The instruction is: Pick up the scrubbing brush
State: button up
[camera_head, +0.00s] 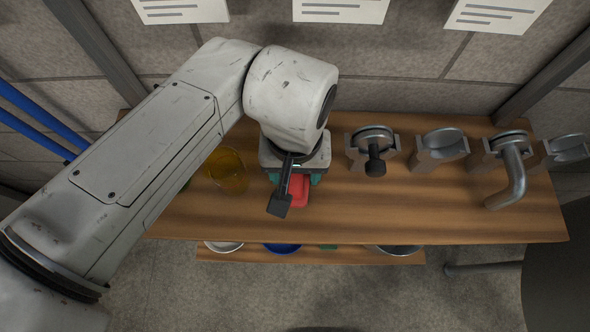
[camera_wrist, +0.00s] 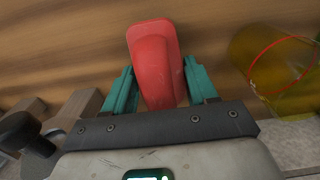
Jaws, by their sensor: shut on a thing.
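The scrubbing brush (camera_head: 299,190) appears as a smooth red body at the middle left of the wooden bench (camera_head: 400,215). In the wrist view the red brush (camera_wrist: 156,62) lies between the two teal fingers, its rounded end reaching past them. No bristles show. My gripper (camera_wrist: 160,88) is shut on it, with a finger against each side. In the head view my gripper (camera_head: 294,181) points down at the bench, and my wrist hides part of the brush. I cannot tell whether the brush touches the bench or is just above it.
A yellow see-through cup (camera_head: 228,172) stands close left of my gripper. To the right are several grey metal fittings on blocks, the nearest with a black knob (camera_head: 375,160). A bent pipe fitting (camera_head: 513,175) stands farther right. The bench front is clear. Dishes sit on a lower shelf (camera_head: 345,256).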

jog(key=shift+c, duration=0.8)
jog(key=shift+r, duration=0.1)
jog(key=shift+r, duration=0.25)
notch_tip(320, 180, up, 2)
jog(key=shift+r+b, duration=0.1)
jog(key=shift+b, duration=0.25)
jog(key=s+r, duration=0.1)
jog(key=r, duration=0.1)
jog(key=s+r, duration=0.1)
jog(key=s, duration=0.1)
jog(key=s+r, duration=0.1)
jog(key=r, duration=0.1)
jog(key=shift+s+d+r, duration=0.25)
jog(key=shift+d+r, duration=0.05)
jog(key=shift+d, duration=0.1)
jog(key=s+d+r, duration=0.1)
jog(key=s+r, duration=0.1)
jog(key=s, duration=0.2)
jog(key=s+d+r+b, duration=0.1)
jog(key=s+r, duration=0.1)
jog(key=s, duration=0.3)
jog(key=shift+s+r, duration=0.15)
jog(key=shift+r, duration=0.15)
